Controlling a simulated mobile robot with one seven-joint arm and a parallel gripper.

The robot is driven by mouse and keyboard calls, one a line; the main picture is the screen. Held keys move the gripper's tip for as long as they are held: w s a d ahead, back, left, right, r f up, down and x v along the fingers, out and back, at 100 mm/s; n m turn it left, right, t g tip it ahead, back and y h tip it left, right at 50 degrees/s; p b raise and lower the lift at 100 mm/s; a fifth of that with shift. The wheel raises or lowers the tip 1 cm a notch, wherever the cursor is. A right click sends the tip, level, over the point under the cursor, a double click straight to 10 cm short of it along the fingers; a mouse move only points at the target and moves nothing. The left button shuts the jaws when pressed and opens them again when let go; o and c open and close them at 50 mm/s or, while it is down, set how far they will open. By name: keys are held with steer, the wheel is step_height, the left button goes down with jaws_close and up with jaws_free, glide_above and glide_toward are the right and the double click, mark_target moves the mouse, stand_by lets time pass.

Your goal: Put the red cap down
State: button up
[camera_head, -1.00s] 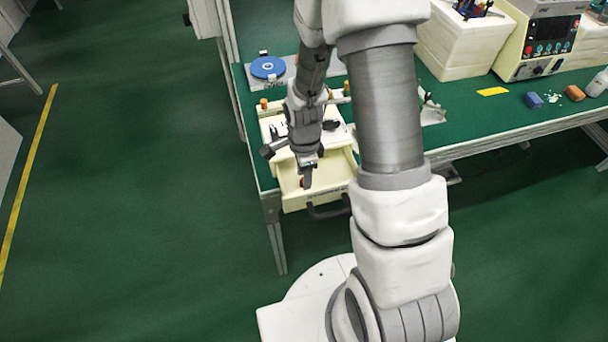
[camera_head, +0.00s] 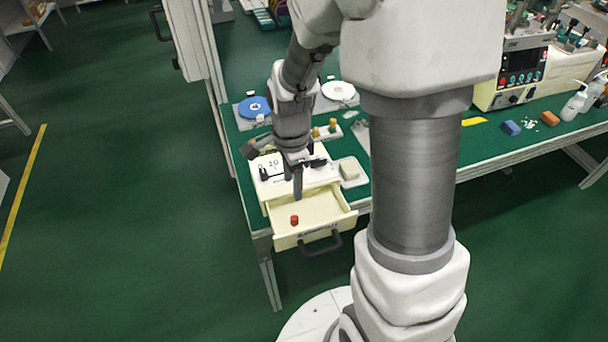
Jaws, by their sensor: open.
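The red cap (camera_head: 294,220) stands in the open, cream-coloured drawer (camera_head: 330,208), on its floor towards the front left. Nothing touches it that I can see. My gripper (camera_head: 297,194) points down over the back part of the drawer, behind the cap and apart from it. It is open and holds nothing. The fingers look nearly edge-on, so the gap between them is hard to see.
The drawer's dark handle (camera_head: 320,246) juts out past the bench edge. A blue disc (camera_head: 254,107) and a white disc (camera_head: 339,91) lie behind on the green bench. A pale block in a tray (camera_head: 349,170) is right of the drawer unit. The floor at left is clear.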

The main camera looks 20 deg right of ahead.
steer(key=s+r+n+t, duration=0.2)
steer(key=s+r+n, duration=0.4)
steer(key=r+n, duration=0.2)
steer(key=s+r+n+t, duration=0.3)
steer(key=s+r+n, duration=0.4)
steer(key=r, duration=0.5)
steer(key=shift+s+d+r+n, duration=0.2)
steer(key=shift+d+r+n, duration=0.1)
steer(key=shift+n, duration=0.8)
